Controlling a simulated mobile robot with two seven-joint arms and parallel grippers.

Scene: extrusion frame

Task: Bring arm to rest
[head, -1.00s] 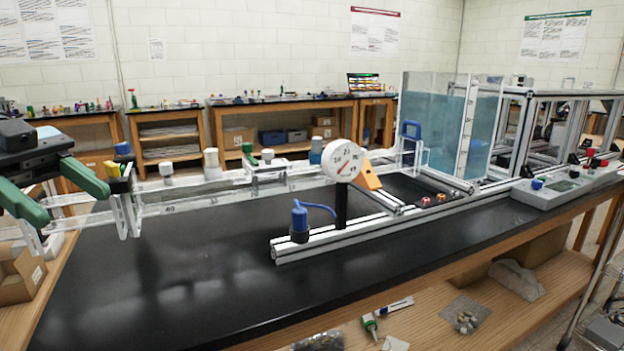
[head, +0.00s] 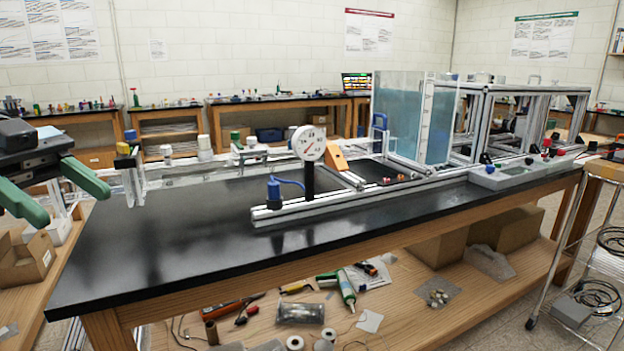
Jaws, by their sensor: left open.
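My left gripper (head: 62,198) is at the left edge of the head view, with two green fingers spread apart and nothing seen between them. It is in the air to the left of the clear channel's end bracket (head: 131,175) and apart from it. The extrusion frame (head: 365,195) lies on the black bench top (head: 190,240). It carries a round white dial (head: 308,143) on a black post and a blue-capped fitting (head: 274,190). My right gripper is not in view.
A clear water tank (head: 412,115) stands at the bench's far right end, beside a grey control box (head: 510,172). Tools and boxes lie on the wooden lower shelf (head: 400,300). A wire cart (head: 570,250) stands at the right. The bench's front left is clear.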

